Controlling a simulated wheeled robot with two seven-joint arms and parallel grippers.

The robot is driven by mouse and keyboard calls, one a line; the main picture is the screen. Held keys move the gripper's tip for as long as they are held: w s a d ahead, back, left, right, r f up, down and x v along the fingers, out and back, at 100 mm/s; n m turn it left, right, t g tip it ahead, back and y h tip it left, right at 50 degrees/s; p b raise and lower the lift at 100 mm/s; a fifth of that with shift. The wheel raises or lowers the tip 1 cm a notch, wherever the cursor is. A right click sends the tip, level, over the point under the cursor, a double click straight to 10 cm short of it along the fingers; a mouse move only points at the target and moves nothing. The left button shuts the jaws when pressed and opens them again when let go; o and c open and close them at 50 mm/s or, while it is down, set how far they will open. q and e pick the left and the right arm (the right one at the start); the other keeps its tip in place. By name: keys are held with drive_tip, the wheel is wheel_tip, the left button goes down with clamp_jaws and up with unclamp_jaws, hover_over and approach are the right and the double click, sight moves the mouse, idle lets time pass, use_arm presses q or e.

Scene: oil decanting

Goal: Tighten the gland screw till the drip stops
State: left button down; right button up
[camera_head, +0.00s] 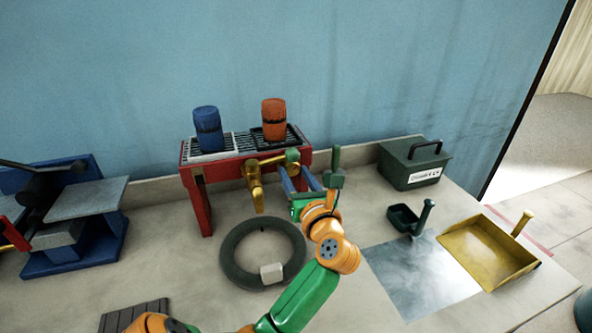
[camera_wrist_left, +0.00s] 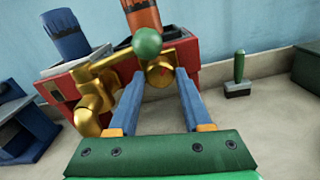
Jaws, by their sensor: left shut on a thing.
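A brass tap (camera_head: 256,187) is fixed to the front of a red stand (camera_head: 196,181), spout pointing down; it also shows in the left wrist view (camera_wrist_left: 90,108). Its lever ends in a green ball (camera_wrist_left: 147,41). A round brass piece with a reddish mark, apparently the gland screw (camera_wrist_left: 160,74), sits at the tap's right end. My left gripper (camera_head: 296,170) has its two blue fingers on either side of this piece and is shut on it, as the left wrist view (camera_wrist_left: 160,80) shows. I cannot make out any drip. My right gripper is not in view.
Blue (camera_head: 208,130) and orange (camera_head: 273,120) barrels stand on the rack. A dark ring (camera_head: 232,265) with a pale block (camera_head: 272,272) lies below the tap. A green-handled brush (camera_head: 335,165), green box (camera_head: 415,165), small scoop (camera_head: 405,218) and yellow pan (camera_head: 487,255) are to the right.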

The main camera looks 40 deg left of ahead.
use_arm(q)
drive_tip(key=m+p, duration=0.2)
drive_tip(key=shift+r+m, duration=0.15)
drive_tip(key=shift+m, duration=0.15)
drive_tip(key=shift+m+p, duration=0.5)
drive_tip(key=shift+m, duration=0.2)
drive_tip(key=shift+c, duration=1.7)
unclamp_jaws()
drive_tip(key=shift+a+f, duration=0.1)
drive_tip(key=shift+f, duration=0.1)
drive_tip(key=b+v, duration=0.2)
drive_tip(key=v, duration=0.5)
